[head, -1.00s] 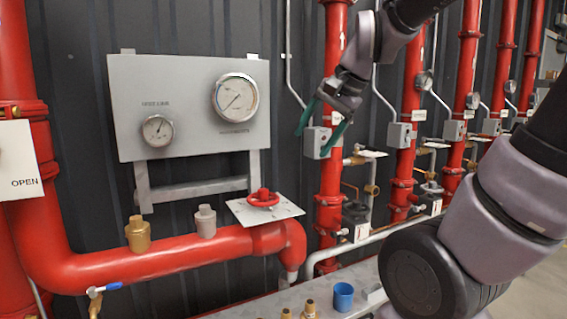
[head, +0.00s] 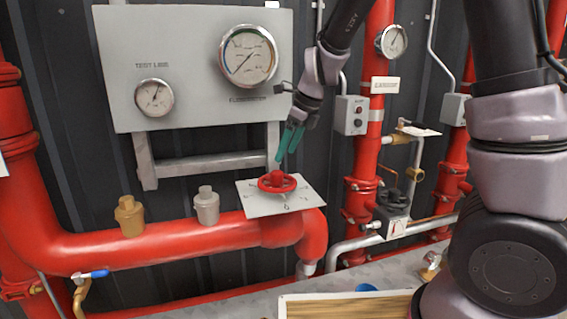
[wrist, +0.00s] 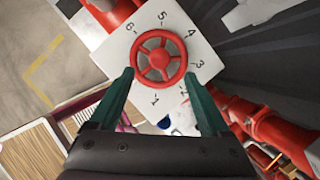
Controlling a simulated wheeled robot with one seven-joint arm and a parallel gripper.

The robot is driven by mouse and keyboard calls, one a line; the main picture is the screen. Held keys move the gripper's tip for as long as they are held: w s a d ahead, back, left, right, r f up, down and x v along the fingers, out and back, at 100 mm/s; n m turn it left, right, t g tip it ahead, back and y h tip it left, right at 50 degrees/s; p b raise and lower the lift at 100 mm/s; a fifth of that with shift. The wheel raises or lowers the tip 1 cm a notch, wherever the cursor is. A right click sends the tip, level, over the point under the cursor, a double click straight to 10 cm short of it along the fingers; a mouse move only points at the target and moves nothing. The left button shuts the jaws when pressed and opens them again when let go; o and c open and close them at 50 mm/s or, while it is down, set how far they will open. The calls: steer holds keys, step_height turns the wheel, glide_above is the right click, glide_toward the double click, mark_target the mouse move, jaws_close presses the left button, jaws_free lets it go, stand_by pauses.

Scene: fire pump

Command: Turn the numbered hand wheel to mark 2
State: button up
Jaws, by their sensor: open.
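The red hand wheel (head: 277,182) sits on a pale square plate (head: 248,205) above the red pipe. In the wrist view the wheel (wrist: 159,60) shows spokes and a hub, and its plate (wrist: 123,43) carries marks 1 to 6 around it. Mark 2 lies at the lower right of the wheel there, close to the right finger. I cannot make out a pointer on the wheel. My gripper (head: 286,154) is open and points down just above the wheel. In the wrist view my gripper's green fingers (wrist: 159,75) lie on either side of the wheel, with no clear contact.
A grey gauge panel (head: 190,95) stands behind, to the left of my arm. A brass fitting (head: 130,216) and a grey fitting (head: 206,206) rise from the red pipe (head: 150,249) left of the wheel. A wooden-topped tray (head: 345,306) lies in front, below.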

mark_target(278, 172)
steer(key=x, duration=0.7)
steer(key=shift+f, duration=0.15)
steer(key=shift+c, duration=0.3)
